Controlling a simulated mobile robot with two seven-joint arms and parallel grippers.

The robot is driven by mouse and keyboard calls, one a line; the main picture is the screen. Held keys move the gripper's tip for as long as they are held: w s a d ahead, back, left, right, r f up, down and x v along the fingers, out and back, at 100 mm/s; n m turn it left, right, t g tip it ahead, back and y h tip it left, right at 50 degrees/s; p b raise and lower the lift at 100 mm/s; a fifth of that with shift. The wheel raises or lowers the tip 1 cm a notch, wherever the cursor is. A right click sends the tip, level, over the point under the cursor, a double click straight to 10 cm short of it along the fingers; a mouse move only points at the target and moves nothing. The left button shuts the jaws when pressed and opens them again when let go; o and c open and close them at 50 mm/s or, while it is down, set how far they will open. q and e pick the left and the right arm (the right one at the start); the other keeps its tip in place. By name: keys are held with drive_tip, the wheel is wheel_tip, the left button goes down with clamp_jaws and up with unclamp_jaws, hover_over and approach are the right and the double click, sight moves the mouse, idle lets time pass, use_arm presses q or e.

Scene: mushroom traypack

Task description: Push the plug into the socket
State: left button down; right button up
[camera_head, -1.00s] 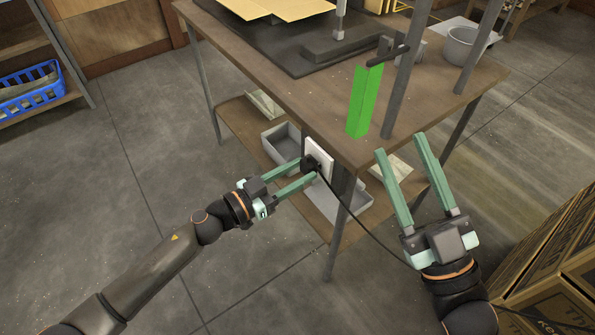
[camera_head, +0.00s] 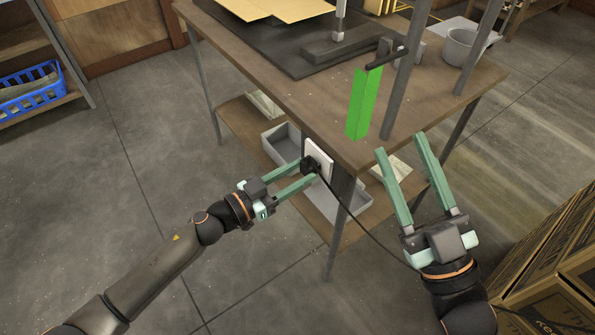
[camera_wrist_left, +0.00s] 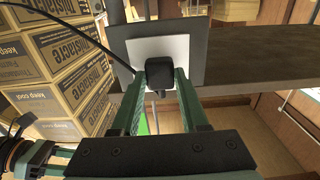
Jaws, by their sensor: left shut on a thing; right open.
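My left gripper (camera_head: 302,178) is shut on the black plug (camera_head: 310,165), which has a cable running from it. The plug also shows in the left wrist view (camera_wrist_left: 159,73), between the fingertips. It is in front of the white socket plate (camera_head: 319,157) on the table's side; the plate also shows in the left wrist view (camera_wrist_left: 125,50). The plug appears to be against the plate, but its prongs are hidden and I cannot tell how deep it sits. My right gripper (camera_head: 398,146) is open and empty beside the table's right corner.
The wooden table (camera_head: 270,70) carries a green upright block (camera_head: 363,105) near its corner and a grey pot (camera_head: 461,46). The black cable (camera_head: 372,238) runs past my right gripper. Cardboard boxes (camera_head: 555,250) stand at lower right. Grey bins (camera_head: 284,145) sit on the lower shelf.

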use_arm(q)
drive_tip(key=shift+p, duration=0.3)
use_arm(e)
drive_tip(key=shift+r, duration=0.35)
use_arm(q)
drive_tip(key=shift+w+d, duration=0.25)
drive_tip(key=shift+d, duration=0.15)
idle(0.6)
drive_tip(key=shift+c, duration=1.7)
unclamp_jaws()
drive_tip(key=shift+s+a, duration=0.25)
drive_tip(key=shift+a, duration=0.2)
drive_tip(key=p+v, duration=0.2)
drive_tip(key=v, duration=0.9)
drive_tip(key=shift+s+a, duration=0.25)
use_arm(e)
wheel_tip(320, 180, down, 19)
drive_tip(key=w+d+m+g+h, duration=0.1)
drive_tip(key=w+m+g+h, duration=0.1)
drive_tip(key=m+g+h, duration=0.3)
drive_tip(key=shift+w+g+h, duration=0.4)
drive_tip(key=shift+g+h, duration=0.2)
drive_tip(key=shift+g, duration=0.1)
drive_tip(key=shift+d, duration=0.1)
